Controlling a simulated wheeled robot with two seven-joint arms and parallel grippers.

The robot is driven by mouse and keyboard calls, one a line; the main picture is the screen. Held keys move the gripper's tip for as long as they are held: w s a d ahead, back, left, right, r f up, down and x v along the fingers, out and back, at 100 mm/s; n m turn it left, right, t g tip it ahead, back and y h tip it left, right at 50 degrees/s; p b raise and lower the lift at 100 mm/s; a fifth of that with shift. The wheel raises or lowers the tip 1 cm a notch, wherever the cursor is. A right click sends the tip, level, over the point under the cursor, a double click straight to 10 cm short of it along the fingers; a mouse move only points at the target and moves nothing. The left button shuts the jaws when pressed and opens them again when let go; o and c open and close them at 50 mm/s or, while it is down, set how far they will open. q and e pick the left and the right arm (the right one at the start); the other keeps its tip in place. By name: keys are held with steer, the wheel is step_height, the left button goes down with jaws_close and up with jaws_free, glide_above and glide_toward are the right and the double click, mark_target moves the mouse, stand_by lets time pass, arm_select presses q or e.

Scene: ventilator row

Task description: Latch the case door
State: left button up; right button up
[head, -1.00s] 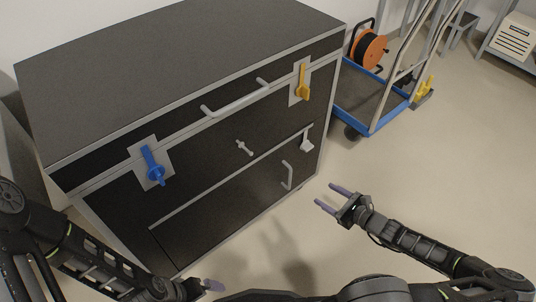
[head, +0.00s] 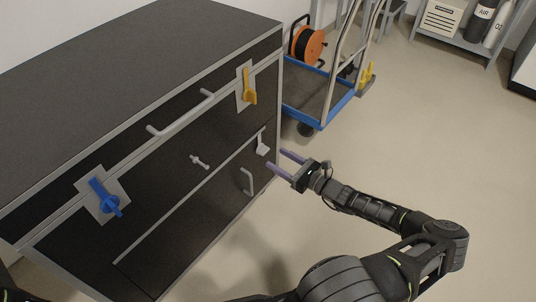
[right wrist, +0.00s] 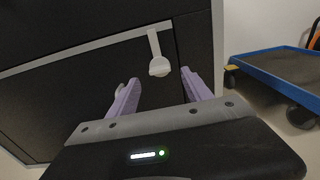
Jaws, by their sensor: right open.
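The black case (head: 130,60) with grey edges stands at the left in the head view. On its front are a blue latch (head: 106,198) at the left and a yellow latch (head: 248,86) at the upper right, each on a grey plate. A small pale latch (head: 262,146) hangs at the right end of the grey strip; it also shows in the right wrist view (right wrist: 158,62). My right gripper (head: 281,161) is open and empty, in front of the case's right end and apart from that pale latch. My left gripper is out of view.
The case front also carries a long handle (head: 180,115), a small knob (head: 200,162) and a lower handle (head: 247,180). A blue trolley (head: 318,95) with an orange reel (head: 308,45) stands behind the case's right end. The floor at right is clear.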

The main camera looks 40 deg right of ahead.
mark_target(263, 145)
steer(key=b+x, duration=0.1)
steer(key=x, duration=0.4)
jaws_close()
stand_by(0.6)
stand_by(0.8)
